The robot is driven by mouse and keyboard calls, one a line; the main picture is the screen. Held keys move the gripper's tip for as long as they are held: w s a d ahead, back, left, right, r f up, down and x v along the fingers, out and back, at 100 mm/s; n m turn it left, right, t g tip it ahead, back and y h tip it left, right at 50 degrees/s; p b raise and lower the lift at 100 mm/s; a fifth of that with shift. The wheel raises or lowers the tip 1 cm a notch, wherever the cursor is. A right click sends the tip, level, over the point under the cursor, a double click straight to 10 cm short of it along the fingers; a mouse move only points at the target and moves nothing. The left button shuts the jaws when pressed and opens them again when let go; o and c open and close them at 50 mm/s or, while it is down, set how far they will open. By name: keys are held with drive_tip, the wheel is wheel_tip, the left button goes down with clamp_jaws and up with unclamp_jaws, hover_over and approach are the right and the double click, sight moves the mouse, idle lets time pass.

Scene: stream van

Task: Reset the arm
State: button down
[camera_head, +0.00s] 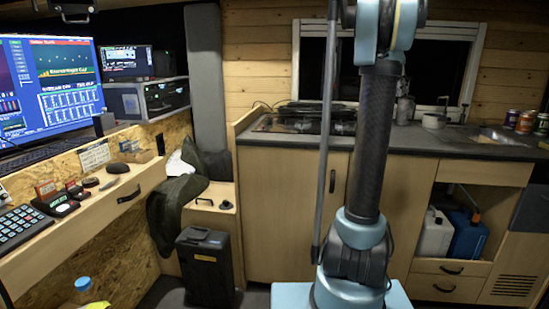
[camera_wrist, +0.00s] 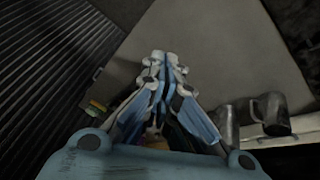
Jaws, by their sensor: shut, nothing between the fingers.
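My gripper (camera_wrist: 163,58) shows in the wrist view with its fingers together at the tips, shut and empty. It does not show in the head view. My arm (camera_head: 368,150) stands upright in the head view, in front of the kitchen counter, and its upper end runs out of the top of the picture. In the wrist view a pale flat surface (camera_wrist: 213,45) lies beyond the fingertips. I cannot tell how far off it is.
A desk (camera_head: 75,228) with a monitor (camera_head: 52,88) stands on the left. A dark case (camera_head: 205,266) stands on the floor. The counter (camera_head: 425,140) holds a stove (camera_head: 300,118) and cans. In the wrist view, two dark cups (camera_wrist: 268,114) sit right of the fingers.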

drive_tip(key=s+a+f+n+t+y, duration=0.1)
drive_tip(key=s+a+f+n, duration=0.3)
drive_tip(key=s+a+f, duration=0.45)
drive_tip(key=s+a+f+n+t+y, duration=0.1)
drive_tip(key=s+a+f+n, duration=0.4)
drive_tip(key=s+a+f, duration=0.5)
drive_tip(key=s+a+f+n+t+y, duration=0.1)
drive_tip(key=s+a+f+n, duration=0.4)
drive_tip(key=s+a+f, duration=0.6)
drive_tip(key=s+f+y, duration=0.1)
drive_tip(key=s+f, duration=0.3)
drive_tip(key=f, duration=0.4)
drive_tip(key=shift+a+f+y, duration=0.15)
drive_tip(key=shift+f+y, duration=0.05)
drive_tip(key=shift+y, duration=0.1)
drive_tip(key=shift+w+f, duration=0.2)
drive_tip(key=shift+w, duration=0.2)
